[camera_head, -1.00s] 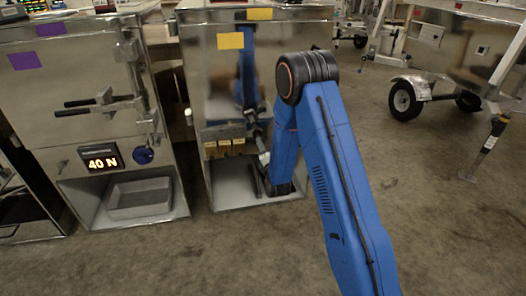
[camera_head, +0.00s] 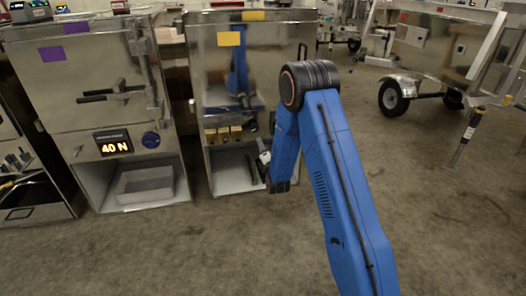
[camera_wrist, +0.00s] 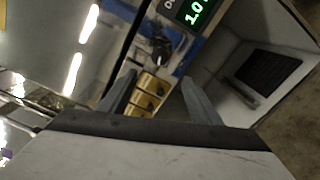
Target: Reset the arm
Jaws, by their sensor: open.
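My blue arm (camera_head: 340,190) reaches up from the lower right to a black elbow joint and bends down at the middle cabinet's right side in the head view. My gripper (camera_wrist: 158,95) is open in the wrist view, with two grey fingers apart and nothing between them. In the head view its end is mostly hidden behind my arm. Beyond the fingers in the wrist view are yellow blocks (camera_wrist: 148,95) on a metal cabinet front, a green-lit display (camera_wrist: 196,12) and an open bay with a dark slotted panel (camera_wrist: 268,70).
The middle cabinet (camera_head: 225,75) stands close to my gripper, with an open lower bay. The left cabinet (camera_head: 75,90) has a "40 N" display and a grey tray (camera_head: 146,187) in its bay. A wheeled trailer (camera_head: 440,45) stands at right. The concrete floor (camera_head: 180,255) in front is clear.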

